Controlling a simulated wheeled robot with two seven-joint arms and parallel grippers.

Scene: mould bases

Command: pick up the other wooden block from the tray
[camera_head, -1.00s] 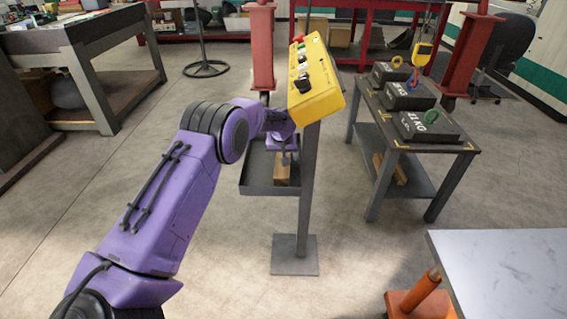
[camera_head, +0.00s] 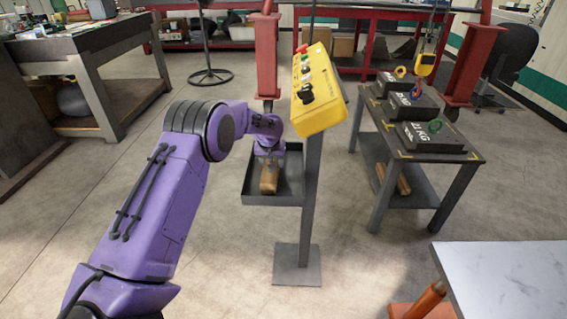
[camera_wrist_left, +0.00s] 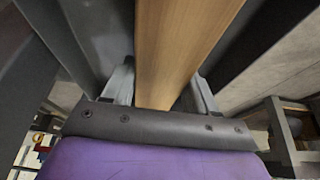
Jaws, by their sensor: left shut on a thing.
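A wooden block (camera_head: 269,179) is at the dark grey tray (camera_head: 246,187) on the post of the yellow control box. My left gripper (camera_head: 269,164) reaches down over the tray and is shut on this block. In the left wrist view the block (camera_wrist_left: 180,45) runs between the two fingers of my left gripper (camera_wrist_left: 158,88). I cannot tell whether the block is clear of the tray floor. My right gripper is in neither view.
The yellow control box (camera_head: 318,95) stands just right of my left gripper. A dark table (camera_head: 465,152) with several weights is further right, with wooden pieces (camera_head: 402,185) on its lower shelf. A pale tabletop (camera_head: 510,270) is at front right. The floor at left is open.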

